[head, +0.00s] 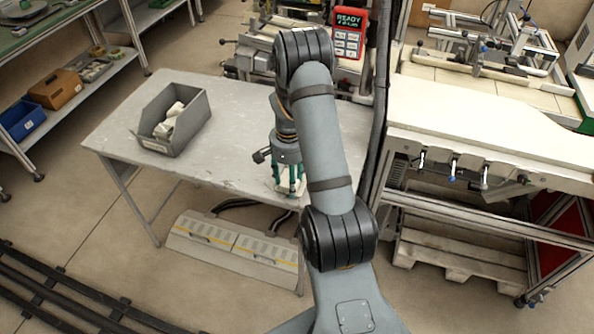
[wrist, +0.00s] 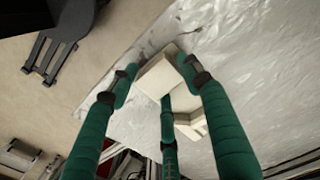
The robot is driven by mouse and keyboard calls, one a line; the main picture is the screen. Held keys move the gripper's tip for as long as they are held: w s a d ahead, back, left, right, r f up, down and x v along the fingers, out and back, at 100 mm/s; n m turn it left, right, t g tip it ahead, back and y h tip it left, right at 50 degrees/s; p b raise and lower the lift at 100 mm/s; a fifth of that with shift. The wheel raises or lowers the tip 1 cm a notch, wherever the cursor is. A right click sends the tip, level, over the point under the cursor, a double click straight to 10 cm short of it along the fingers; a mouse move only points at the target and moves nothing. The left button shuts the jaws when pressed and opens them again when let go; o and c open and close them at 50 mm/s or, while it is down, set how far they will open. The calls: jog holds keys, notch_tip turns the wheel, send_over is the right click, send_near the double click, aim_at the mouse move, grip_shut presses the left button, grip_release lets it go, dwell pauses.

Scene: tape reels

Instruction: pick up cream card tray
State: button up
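My gripper (head: 288,188) has three green fingers and points down at the right part of the grey table (head: 235,100). In the wrist view its fingers (wrist: 158,80) are spread around a small cream piece (wrist: 156,76), which looks like the cream card tray. One finger is at its left, one at its right and one in front. I cannot tell whether the fingers press on it. A second cream part (wrist: 190,122) shows between the front and right fingers; whether it belongs to the same tray is unclear. In the head view the fingers mostly hide the cream piece (head: 282,188).
A grey bin (head: 190,137) with pale pieces in it stands on the table's left side. A red device with a screen (head: 349,35) is behind my arm. A pale workbench (head: 480,125) stands to the right. The table between bin and gripper is clear.

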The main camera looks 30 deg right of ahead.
jog(key=c, duration=0.8)
jog(key=shift+c, duration=0.2)
